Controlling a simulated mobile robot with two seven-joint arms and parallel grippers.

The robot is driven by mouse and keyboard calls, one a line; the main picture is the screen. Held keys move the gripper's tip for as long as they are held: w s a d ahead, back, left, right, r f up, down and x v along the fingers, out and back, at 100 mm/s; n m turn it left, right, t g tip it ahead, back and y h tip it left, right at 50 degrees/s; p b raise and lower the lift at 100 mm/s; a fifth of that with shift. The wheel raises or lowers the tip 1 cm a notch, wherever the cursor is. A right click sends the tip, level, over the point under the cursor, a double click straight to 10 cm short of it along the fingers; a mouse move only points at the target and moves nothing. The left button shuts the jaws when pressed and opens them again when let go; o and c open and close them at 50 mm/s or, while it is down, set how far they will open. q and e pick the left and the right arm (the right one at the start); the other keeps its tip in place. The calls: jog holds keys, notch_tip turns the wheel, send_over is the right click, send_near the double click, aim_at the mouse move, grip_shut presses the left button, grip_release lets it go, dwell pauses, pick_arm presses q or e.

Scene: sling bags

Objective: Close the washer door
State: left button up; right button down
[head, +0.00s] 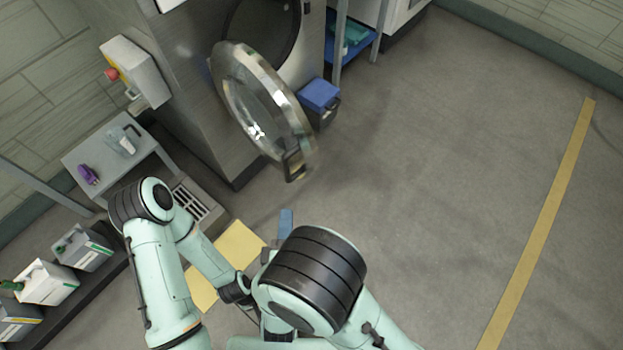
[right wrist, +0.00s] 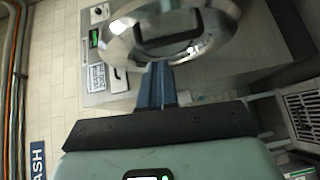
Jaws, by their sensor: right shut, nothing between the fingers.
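The washer (head: 190,75) is a steel machine at the top of the head view, with a dark round opening (head: 262,30). Its round door (head: 258,98), a shiny metal ring with glass, stands swung open in front of the opening. A dark latch or handle (head: 294,164) is on its lower rim. My right gripper (head: 287,220) shows as blue fingers below the door, partly hidden by my arm. In the right wrist view, its shut, empty fingers (right wrist: 157,72) point at the door ring (right wrist: 205,45); contact cannot be told. My left gripper is hidden behind my arms.
A blue bin (head: 318,97) stands beside the washer, right of the door. A small table (head: 105,150) with bottles and a shelf of canisters (head: 85,250) are at left. A control box with a red button (head: 112,74) is upper left. The floor (head: 440,180) at right is clear.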

jog(key=r, duration=0.1)
send_near(301, 156)
jog(key=w+a, duration=0.1)
jog(key=w, duration=0.4)
jog(key=shift+w+d+f+n+t+b, duration=0.3)
jog(key=shift+w+d+f+b, duration=0.1)
jog(key=shift+d, duration=0.1)
